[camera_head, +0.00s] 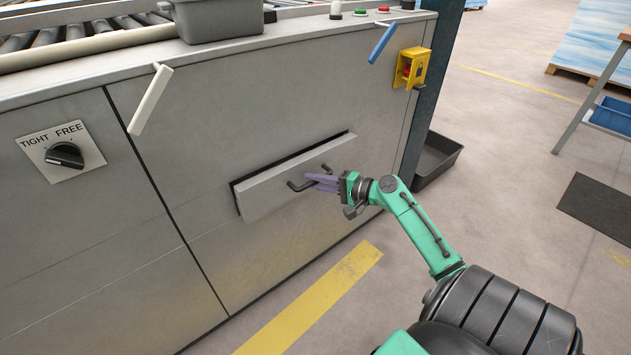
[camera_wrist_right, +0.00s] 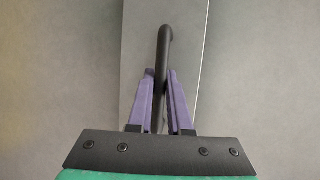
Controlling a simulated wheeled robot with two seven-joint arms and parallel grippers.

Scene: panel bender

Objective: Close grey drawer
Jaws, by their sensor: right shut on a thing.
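The grey drawer (camera_head: 270,196) is in the front of the grey machine and stands a little out from it, with a dark gap along its top edge. Its dark bar handle (camera_head: 298,187) is on the drawer front. My right gripper (camera_head: 314,182) is at the handle, with its purple fingers shut on it. In the right wrist view, the handle (camera_wrist_right: 163,50) runs between the two purple fingers (camera_wrist_right: 160,88), with the drawer front (camera_wrist_right: 190,35) behind. My left gripper is not in view.
The machine front (camera_head: 150,200) carries a TIGHT/FREE knob (camera_head: 64,155), a white lever (camera_head: 150,100), a blue lever (camera_head: 382,43) and a yellow lock box (camera_head: 412,67). A dark bin (camera_head: 438,160) stands on the floor at the machine's right. Floor in front is clear.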

